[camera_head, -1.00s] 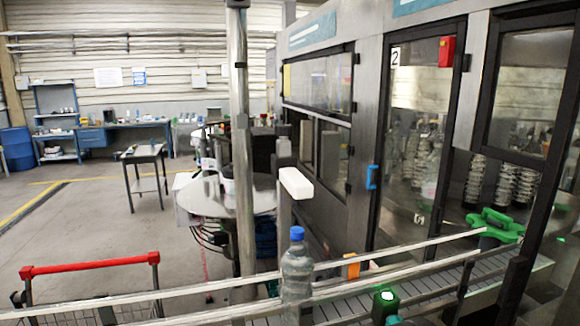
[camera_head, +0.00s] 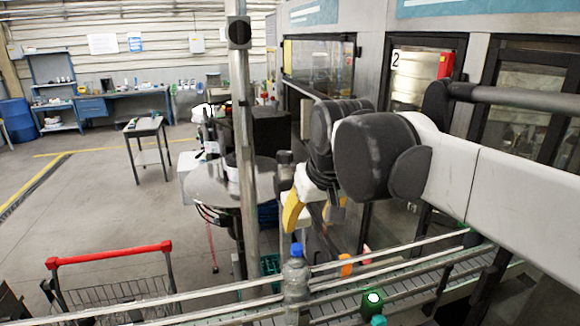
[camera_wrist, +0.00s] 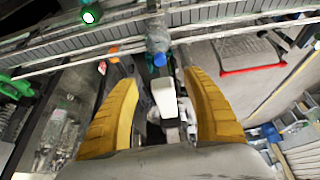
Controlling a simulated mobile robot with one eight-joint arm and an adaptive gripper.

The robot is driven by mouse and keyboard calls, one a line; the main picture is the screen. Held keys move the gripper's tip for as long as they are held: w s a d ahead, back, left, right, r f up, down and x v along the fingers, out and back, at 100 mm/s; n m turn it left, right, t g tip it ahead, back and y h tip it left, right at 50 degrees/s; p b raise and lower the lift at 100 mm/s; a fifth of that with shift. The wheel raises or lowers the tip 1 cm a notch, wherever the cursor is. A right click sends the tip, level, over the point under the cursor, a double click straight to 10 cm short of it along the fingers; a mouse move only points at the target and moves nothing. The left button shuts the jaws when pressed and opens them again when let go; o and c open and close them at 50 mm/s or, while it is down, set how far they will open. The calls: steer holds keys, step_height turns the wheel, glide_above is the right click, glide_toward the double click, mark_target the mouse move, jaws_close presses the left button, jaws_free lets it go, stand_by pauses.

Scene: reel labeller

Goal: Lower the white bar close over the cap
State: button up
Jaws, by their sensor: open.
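The white bar (camera_wrist: 165,98) shows in the wrist view between the two yellow fingers of my open gripper (camera_wrist: 160,80), with a gap on each side. In the head view my gripper (camera_head: 312,222) reaches in from the right, fingers pointing down, and hides most of the bar. The clear bottle (camera_head: 296,277) stands upright on the conveyor with its blue cap (camera_head: 296,250) on top, a little below the fingertips. In the wrist view the blue cap (camera_wrist: 159,59) lies just beyond the bar's far end. I cannot tell the exact height between bar and cap.
Conveyor rails (camera_head: 400,262) run past both sides of the bottle. A metal post (camera_head: 243,130) stands just left of my gripper. A green-lit button (camera_head: 373,298) is at front right. The labelling machine is behind my arm, and a red-handled cart (camera_head: 110,255) is at left.

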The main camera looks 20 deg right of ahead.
steer(key=shift+g, duration=0.3)
steer(key=w+r+p, duration=0.1)
steer(key=r, duration=0.1)
steer(key=w+r+p, duration=0.1)
steer(key=r, duration=0.2)
steer(key=w+r+p, duration=0.1)
steer(key=w+r, duration=0.1)
steer(key=shift+r, duration=0.15)
steer(key=shift+w, duration=0.2)
steer(key=p+x, duration=0.1)
steer(key=x, duration=0.9)
steer(key=shift+f, duration=0.4)
steer(key=shift+c, duration=0.2)
jaws_close()
